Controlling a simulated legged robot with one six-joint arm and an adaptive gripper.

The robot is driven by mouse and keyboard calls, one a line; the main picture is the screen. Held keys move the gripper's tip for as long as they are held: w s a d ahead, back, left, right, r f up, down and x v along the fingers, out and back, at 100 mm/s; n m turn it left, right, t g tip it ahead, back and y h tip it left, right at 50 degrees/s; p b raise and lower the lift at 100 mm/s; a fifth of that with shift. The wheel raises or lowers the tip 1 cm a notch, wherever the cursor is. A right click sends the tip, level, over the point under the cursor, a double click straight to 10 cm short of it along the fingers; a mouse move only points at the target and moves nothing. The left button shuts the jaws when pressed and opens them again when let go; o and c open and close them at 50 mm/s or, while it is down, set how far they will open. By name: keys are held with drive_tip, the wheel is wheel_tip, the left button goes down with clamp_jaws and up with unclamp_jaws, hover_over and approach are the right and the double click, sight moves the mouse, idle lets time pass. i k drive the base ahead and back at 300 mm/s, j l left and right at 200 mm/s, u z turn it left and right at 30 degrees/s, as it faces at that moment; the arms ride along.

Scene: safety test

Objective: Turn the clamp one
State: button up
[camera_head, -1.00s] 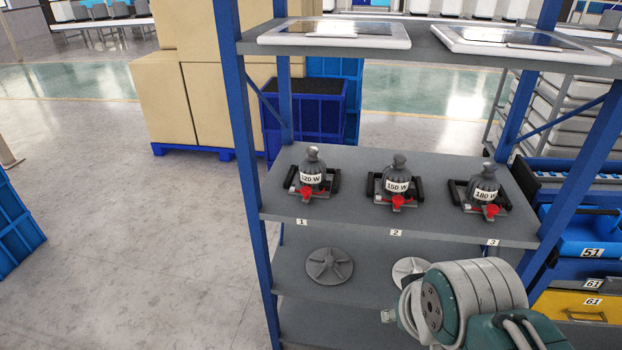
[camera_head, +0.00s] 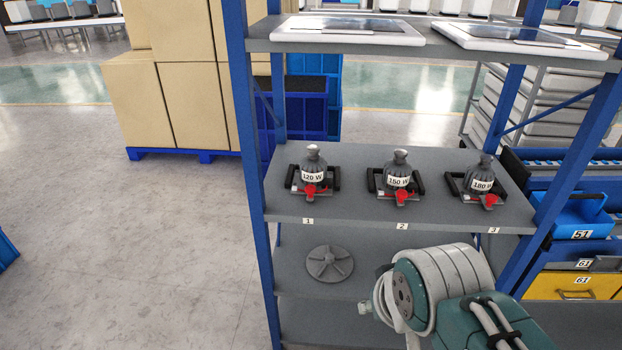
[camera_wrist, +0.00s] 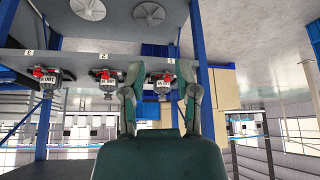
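Clamp one is a red clamp (camera_head: 312,190) at the front of a dark fixture marked 1, holding a grey bottle-shaped part labelled 120 W (camera_head: 313,166). It stands at the left of the middle shelf (camera_head: 400,212). Clamp two (camera_head: 402,194) and clamp three (camera_head: 490,199) stand to its right, with parts labelled 150 W and 180 W. In the wrist view, which is upside down, my gripper (camera_wrist: 160,72) is open and empty. Clamp one (camera_wrist: 162,77) appears between its fingertips, but farther off. In the head view my arm hides the gripper's state.
A blue shelf post (camera_head: 250,165) stands left of clamp one. The upper shelf (camera_head: 340,48) carries flat white-framed panels. A grey disc (camera_head: 329,264) lies on the lower shelf. Cartons (camera_head: 165,100) stand behind left. Drawers and bins (camera_head: 570,250) stand at right.

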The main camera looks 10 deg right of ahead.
sight(310, 189)
drive_tip(key=i+j, duration=0.75)
